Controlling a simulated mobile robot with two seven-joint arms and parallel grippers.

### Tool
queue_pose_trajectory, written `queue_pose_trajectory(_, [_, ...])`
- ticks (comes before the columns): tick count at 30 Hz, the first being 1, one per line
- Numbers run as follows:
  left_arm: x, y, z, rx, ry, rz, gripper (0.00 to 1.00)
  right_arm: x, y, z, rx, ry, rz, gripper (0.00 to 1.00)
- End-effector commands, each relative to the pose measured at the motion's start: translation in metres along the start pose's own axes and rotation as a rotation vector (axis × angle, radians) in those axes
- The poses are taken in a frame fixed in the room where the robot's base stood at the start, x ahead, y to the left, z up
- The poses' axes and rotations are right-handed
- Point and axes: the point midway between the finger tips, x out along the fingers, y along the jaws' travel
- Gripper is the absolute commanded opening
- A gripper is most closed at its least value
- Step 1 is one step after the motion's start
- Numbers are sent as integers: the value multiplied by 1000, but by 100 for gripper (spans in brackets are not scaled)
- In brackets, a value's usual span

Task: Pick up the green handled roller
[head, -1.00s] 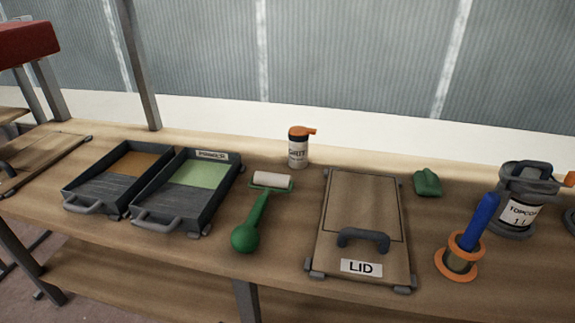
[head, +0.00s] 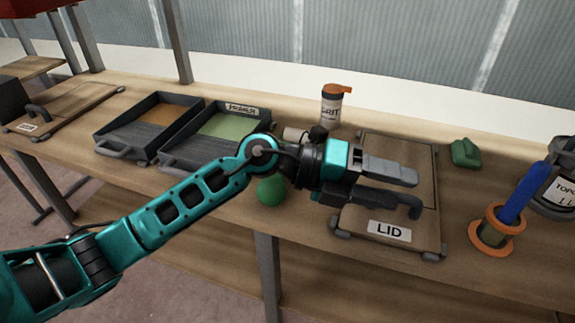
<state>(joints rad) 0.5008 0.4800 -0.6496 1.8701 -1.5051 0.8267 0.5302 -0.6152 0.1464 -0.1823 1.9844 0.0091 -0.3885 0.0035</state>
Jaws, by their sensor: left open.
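The green handled roller lies on the bench between the primer tray and the lid board. Its round green handle end (head: 271,191) shows below my left arm, and part of its pale roller head (head: 293,133) shows above the arm. The middle of its handle is hidden behind the arm. My left gripper (head: 415,193) is open and empty, pointing right, over the lid board and past the roller to its right. My right gripper is not in view.
The lid board (head: 432,232) lies under the gripper. A grit bottle (head: 334,107) stands behind. Two trays, one labelled primer (head: 185,157) and one with brown contents (head: 108,151), sit left. A green lump (head: 465,153), a blue-handled tool in an orange ring (head: 515,200) and a topcoat can (head: 562,185) are right.

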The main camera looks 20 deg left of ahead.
Motion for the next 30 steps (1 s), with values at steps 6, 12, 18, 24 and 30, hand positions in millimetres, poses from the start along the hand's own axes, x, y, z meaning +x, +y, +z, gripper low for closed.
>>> queue_pose_trajectory(6, [-64, 75, 54, 242, 87, 715, 57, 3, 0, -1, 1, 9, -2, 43])
queue_pose_trajectory(12, [-153, 89, 110, 265, -22, 1200, 57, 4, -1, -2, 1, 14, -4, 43])
queue_pose_trajectory(18, [-186, 90, 126, 247, -84, 1353, 57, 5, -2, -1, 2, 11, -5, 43])
queue_pose_trajectory(24, [-178, 124, 133, 243, -83, 1354, 57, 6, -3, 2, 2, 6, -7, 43])
queue_pose_trajectory(30, [-171, 152, 140, 247, -82, 1352, 57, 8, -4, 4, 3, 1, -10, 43])
